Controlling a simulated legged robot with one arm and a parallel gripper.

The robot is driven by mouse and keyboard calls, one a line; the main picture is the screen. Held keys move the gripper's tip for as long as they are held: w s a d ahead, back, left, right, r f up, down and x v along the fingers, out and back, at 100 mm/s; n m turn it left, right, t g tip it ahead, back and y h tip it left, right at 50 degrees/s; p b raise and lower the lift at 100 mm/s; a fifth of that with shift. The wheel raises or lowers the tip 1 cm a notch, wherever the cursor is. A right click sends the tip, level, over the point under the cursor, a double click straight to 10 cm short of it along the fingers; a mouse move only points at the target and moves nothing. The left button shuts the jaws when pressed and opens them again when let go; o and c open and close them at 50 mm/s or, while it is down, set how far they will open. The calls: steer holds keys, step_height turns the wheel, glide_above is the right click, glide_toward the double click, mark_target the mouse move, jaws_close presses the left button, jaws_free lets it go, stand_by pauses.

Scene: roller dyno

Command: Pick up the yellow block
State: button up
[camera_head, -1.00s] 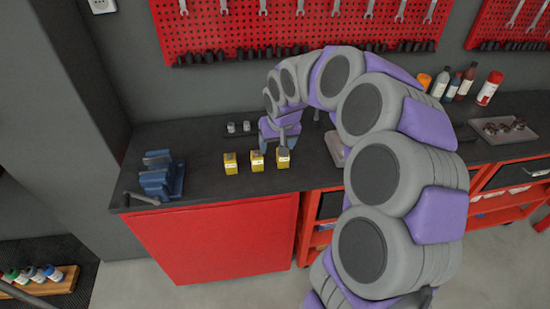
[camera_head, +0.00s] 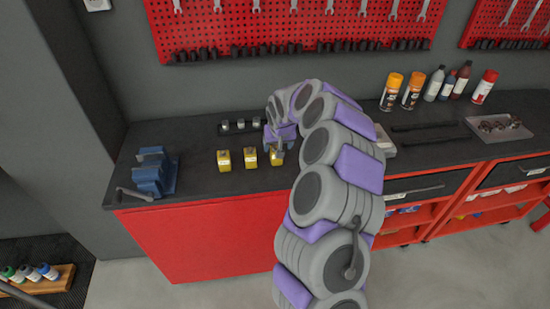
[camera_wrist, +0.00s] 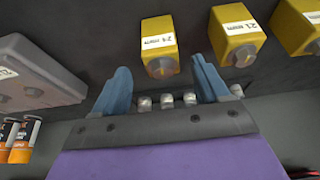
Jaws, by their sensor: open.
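Three yellow blocks stand in a row on the dark bench top: a left one (camera_head: 224,160), a middle one (camera_head: 250,157) and a right one (camera_head: 277,158). My gripper (camera_head: 279,144) is at the right block and partly covers it. In the wrist view, my gripper (camera_wrist: 162,82) has its two blue fingers spread with nothing between them. One yellow block (camera_wrist: 158,45) lies just beyond the fingertips, roughly in line with the gap. The other two yellow blocks (camera_wrist: 238,37) (camera_wrist: 297,25) are to its right. No contact with a block is visible.
A blue vise (camera_head: 154,172) stands at the bench's left end. Small metal pieces (camera_head: 241,124) sit behind the blocks. A grey box (camera_wrist: 35,75) is left of the gripper in the wrist view. Spray cans (camera_head: 402,92) and a parts tray (camera_head: 497,128) are at the right.

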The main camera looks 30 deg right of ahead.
mark_target(275, 150)
steer(key=shift+w+d+f, duration=0.35)
steer(key=shift+d+f, duration=0.25)
steer(key=shift+f, duration=0.2)
steer(key=shift+a+f, duration=0.2)
steer(key=shift+f, duration=0.05)
steer(key=f, duration=0.1)
steer(key=w+f+b, duration=0.1)
steer(key=a+f, duration=0.1)
steer(key=shift+w+f+b, duration=0.15)
steer(key=shift+f+b, duration=0.05)
steer(key=shift+b, duration=0.15)
steer(key=shift+w+d+f, duration=0.2)
steer(key=shift+f, duration=0.2)
steer(key=shift+d, duration=0.4)
steer(key=shift+c, duration=0.8)
steer(key=shift+a+r, duration=0.1)
steer(key=shift+a, duration=0.3)
steer(key=c, duration=0.7)
steer(key=shift+d, duration=0.25)
jaws_close()
